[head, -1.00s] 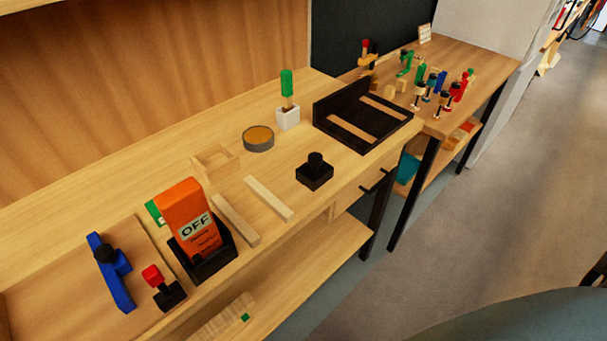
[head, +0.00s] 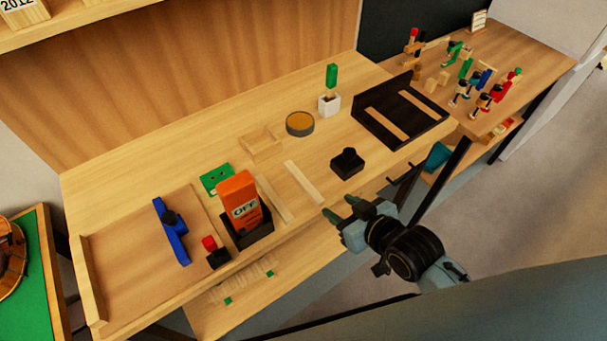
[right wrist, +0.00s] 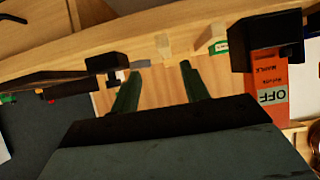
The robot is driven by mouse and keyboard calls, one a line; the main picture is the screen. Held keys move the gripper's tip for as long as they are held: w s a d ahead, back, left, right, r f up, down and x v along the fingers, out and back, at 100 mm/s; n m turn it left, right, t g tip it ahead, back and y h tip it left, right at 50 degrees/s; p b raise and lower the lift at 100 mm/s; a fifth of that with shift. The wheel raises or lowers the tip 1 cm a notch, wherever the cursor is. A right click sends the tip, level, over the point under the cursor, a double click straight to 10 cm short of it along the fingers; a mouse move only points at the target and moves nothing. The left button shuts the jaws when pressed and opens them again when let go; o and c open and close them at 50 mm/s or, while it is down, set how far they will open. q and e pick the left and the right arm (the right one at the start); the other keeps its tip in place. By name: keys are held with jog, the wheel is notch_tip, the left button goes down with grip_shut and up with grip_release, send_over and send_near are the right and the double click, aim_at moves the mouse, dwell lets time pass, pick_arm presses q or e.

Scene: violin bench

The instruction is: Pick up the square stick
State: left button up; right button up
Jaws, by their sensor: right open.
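Two pale wooden sticks lie side by side on the bench in the head view, between the orange OFF box and the black knobbed block. One stick (head: 276,198) is nearer the box; the other stick (head: 304,183) is to its right. I cannot tell which is the square one. My right gripper (head: 341,208) is open and empty, in front of the bench's front edge, right of and apart from both sticks. In the right wrist view its green fingers (right wrist: 160,80) are spread, with pale wooden pieces beyond them. My left gripper is not in view.
The orange OFF box (head: 238,195) stands in a black holder left of the sticks. The black knobbed block (head: 347,163) is to their right. A round tin (head: 300,124) and a black tray (head: 366,121) sit farther back.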

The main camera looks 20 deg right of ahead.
jog(key=w+r, duration=0.1)
send_near(303, 181)
jog(key=shift+w+a+f+b, duration=0.1)
jog(key=shift+w+f+b, duration=0.3)
jog(key=shift+w+f, duration=0.55)
jog(key=shift+a+r+b+x, duration=0.1)
jog(key=shift+r+b+x, duration=0.05)
jog(key=shift+x, duration=1.35)
jog(key=shift+a+r+b+x, duration=0.15)
jog(key=shift+x, duration=1.35)
jog(key=shift+w, duration=0.1)
grip_shut()
